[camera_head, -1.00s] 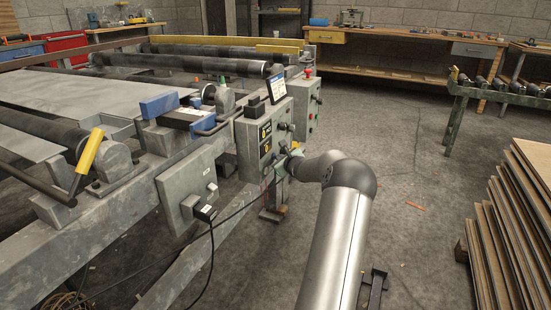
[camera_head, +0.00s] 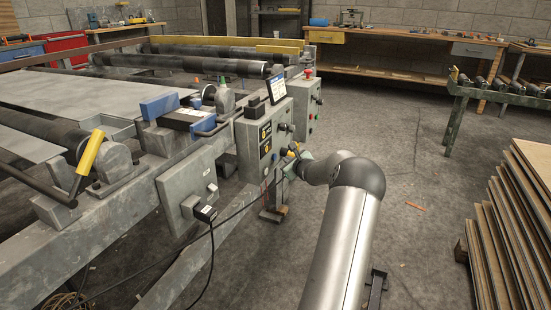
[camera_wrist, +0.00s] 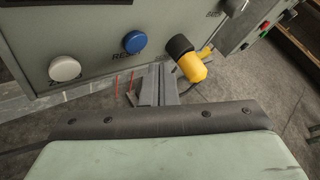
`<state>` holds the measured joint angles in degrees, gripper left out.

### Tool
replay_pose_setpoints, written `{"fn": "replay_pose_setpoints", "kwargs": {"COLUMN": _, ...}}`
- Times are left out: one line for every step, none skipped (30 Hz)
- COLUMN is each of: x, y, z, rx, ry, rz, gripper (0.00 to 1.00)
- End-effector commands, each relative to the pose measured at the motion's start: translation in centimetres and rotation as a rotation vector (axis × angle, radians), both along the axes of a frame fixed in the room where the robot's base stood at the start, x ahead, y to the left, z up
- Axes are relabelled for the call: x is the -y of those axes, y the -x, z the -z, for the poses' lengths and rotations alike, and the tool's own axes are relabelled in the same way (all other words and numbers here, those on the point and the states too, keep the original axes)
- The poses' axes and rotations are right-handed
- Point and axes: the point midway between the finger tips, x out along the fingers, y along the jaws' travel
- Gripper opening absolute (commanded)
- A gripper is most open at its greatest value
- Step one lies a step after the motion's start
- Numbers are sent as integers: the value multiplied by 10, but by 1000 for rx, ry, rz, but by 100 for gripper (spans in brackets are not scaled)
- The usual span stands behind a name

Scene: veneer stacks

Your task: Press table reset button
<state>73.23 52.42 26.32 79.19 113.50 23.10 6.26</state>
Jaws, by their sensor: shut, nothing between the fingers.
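The blue button (camera_wrist: 134,42) sits on the grey control panel (camera_wrist: 95,35) in the wrist view, with a partly hidden label below it that seems to read "RESET". A white button (camera_wrist: 64,68) is to its left. A black and yellow knob (camera_wrist: 188,58) is to its right. My gripper (camera_wrist: 158,75) is shut and empty, with its fingertips below and right of the blue button, apart from it. In the head view my gripper (camera_head: 297,160) is beside the front of the control box (camera_head: 250,135); its fingertips are hard to make out there.
A second grey box with a red mushroom button (camera_head: 308,72) stands behind the panel. The machine frame with rollers (camera_head: 180,65) fills the left. Veneer stacks (camera_head: 510,220) stand at the right. The floor (camera_head: 420,160) between is mostly clear.

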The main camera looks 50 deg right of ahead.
Motion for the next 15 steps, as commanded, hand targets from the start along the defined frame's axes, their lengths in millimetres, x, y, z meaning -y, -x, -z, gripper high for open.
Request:
{"fn": "replay_pose_setpoints", "kwargs": {"x": 2, "y": 6, "z": -1, "rx": -2, "ry": 1, "rz": 2, "gripper": 0}}
{"fn": "replay_pose_setpoints", "kwargs": {"x": 3, "y": 9, "z": -1, "rx": 0, "ry": 1, "rz": 2, "gripper": 0}}
{"fn": "replay_pose_setpoints", "kwargs": {"x": 5, "y": 13, "z": -1, "rx": 0, "ry": 1, "rz": 2, "gripper": 0}}
{"fn": "replay_pose_setpoints", "kwargs": {"x": 6, "y": 16, "z": -1, "rx": -1, "ry": -1, "rz": 3, "gripper": 0}}
{"fn": "replay_pose_setpoints", "kwargs": {"x": 6, "y": 19, "z": -1, "rx": -1, "ry": -1, "rz": 3, "gripper": 0}}
{"fn": "replay_pose_setpoints", "kwargs": {"x": 7, "y": 22, "z": -1, "rx": -1, "ry": 0, "rz": 1, "gripper": 0}}
{"fn": "replay_pose_setpoints", "kwargs": {"x": 8, "y": 25, "z": -1, "rx": -1, "ry": 0, "rz": 1, "gripper": 0}}
{"fn": "replay_pose_setpoints", "kwargs": {"x": 9, "y": 27, "z": -1, "rx": 0, "ry": 1, "rz": 1, "gripper": 0}}
{"fn": "replay_pose_setpoints", "kwargs": {"x": 10, "y": 30, "z": -1, "rx": 0, "ry": 0, "rz": 1, "gripper": 0}}
{"fn": "replay_pose_setpoints", "kwargs": {"x": 10, "y": 31, "z": -1, "rx": 0, "ry": 0, "rz": 1, "gripper": 0}}
{"fn": "replay_pose_setpoints", "kwargs": {"x": 11, "y": 32, "z": -1, "rx": 0, "ry": 0, "rz": 1, "gripper": 0}}
{"fn": "replay_pose_setpoints", "kwargs": {"x": 11, "y": 33, "z": -1, "rx": 0, "ry": 0, "rz": 1, "gripper": 0}}
{"fn": "replay_pose_setpoints", "kwargs": {"x": 11, "y": 33, "z": -1, "rx": 0, "ry": 0, "rz": 1, "gripper": 0}}
{"fn": "replay_pose_setpoints", "kwargs": {"x": 11, "y": 33, "z": 0, "rx": 0, "ry": 0, "rz": 1, "gripper": 0}}
{"fn": "replay_pose_setpoints", "kwargs": {"x": 11, "y": 33, "z": 0, "rx": 0, "ry": 0, "rz": 1, "gripper": 0}}
